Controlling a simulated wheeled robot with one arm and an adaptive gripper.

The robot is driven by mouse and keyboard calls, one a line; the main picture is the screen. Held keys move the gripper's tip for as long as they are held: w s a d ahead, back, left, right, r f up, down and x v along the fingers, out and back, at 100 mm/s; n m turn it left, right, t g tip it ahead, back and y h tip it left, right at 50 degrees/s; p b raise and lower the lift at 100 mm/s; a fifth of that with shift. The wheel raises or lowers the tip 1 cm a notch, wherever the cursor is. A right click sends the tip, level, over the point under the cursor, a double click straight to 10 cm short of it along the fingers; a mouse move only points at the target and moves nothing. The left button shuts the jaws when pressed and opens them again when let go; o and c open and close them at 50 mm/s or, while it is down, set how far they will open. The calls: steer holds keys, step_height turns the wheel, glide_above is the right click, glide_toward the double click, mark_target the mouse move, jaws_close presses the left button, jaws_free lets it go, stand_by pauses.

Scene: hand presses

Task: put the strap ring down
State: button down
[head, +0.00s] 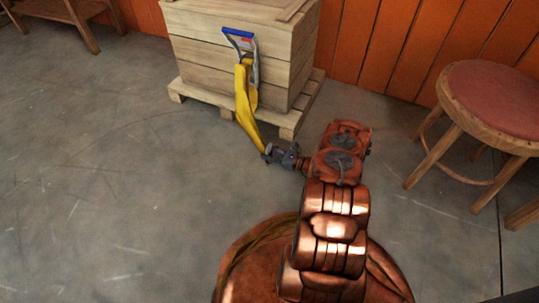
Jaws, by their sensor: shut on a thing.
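A yellow strap (246,100) runs from a ratchet with a blue and grey handle (239,42) on the side of a wooden crate (197,54). The strap slants down and to the right to my gripper (268,151). My gripper is low in front of the crate, at the strap's lower end. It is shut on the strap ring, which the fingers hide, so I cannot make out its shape. The strap looks fairly straight between the ratchet and my gripper.
The crate stands on a wooden pallet (199,95) against an orange plank wall (386,42). A round stool with a red seat (499,98) stands to the right. Wooden furniture (78,22) is at the far left. The grey floor (110,180) on the left is clear.

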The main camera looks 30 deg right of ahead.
steer(key=c, duration=0.7)
jaws_free()
steer(key=shift+f, duration=0.1)
steer(key=shift+o, duration=0.2)
